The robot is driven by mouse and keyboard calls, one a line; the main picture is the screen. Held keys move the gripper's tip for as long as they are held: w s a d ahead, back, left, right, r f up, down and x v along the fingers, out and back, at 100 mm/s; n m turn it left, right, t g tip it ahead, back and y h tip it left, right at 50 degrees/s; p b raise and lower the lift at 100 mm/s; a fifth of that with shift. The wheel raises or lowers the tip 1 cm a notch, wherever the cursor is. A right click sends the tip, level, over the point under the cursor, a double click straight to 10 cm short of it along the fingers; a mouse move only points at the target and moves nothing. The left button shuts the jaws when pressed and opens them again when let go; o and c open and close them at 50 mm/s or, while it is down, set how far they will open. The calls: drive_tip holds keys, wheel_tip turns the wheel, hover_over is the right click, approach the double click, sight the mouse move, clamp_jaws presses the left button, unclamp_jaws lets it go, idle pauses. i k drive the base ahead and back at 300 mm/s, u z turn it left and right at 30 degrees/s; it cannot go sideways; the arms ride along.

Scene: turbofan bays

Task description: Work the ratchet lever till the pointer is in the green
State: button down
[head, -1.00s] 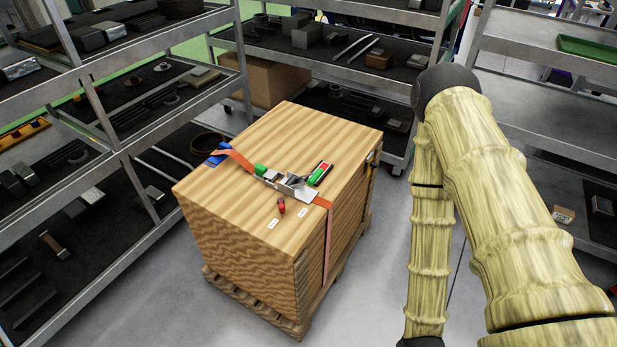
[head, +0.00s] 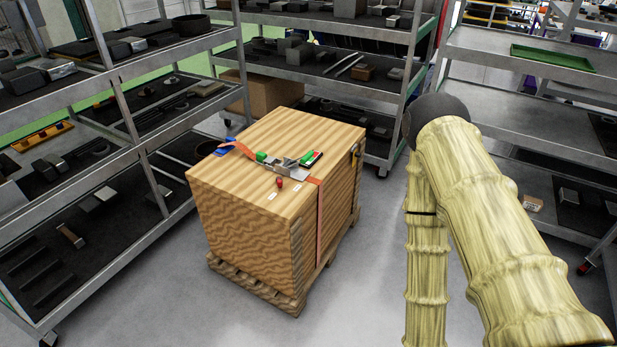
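A wooden crate (head: 245,230) stands on a pallet in the middle of the head view. An orange strap (head: 319,225) runs over its top and down the front right side. On the top sits a metal ratchet (head: 285,167) with a green part (head: 261,157) at its left. A small dark gauge plate with green and red (head: 313,158) lies at its right; the pointer is too small to read. A small red knob (head: 279,182) stands in front of the ratchet. My arm is folded at the right, apart from the crate. My gripper is not in view.
Loaded shelf racks (head: 130,135) stand at the left and another rack (head: 395,75) behind the crate. A rack with a green tray (head: 553,58) stands at the right. Grey floor (head: 375,260) is clear between the crate and my arm.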

sight(305, 159)
drive_tip(key=z, duration=0.6)
drive_tip(key=k, duration=0.15)
drive_tip(key=u, duration=1.35)
drive_tip(key=i, duration=0.65)
drive_tip(key=u, duration=0.1)
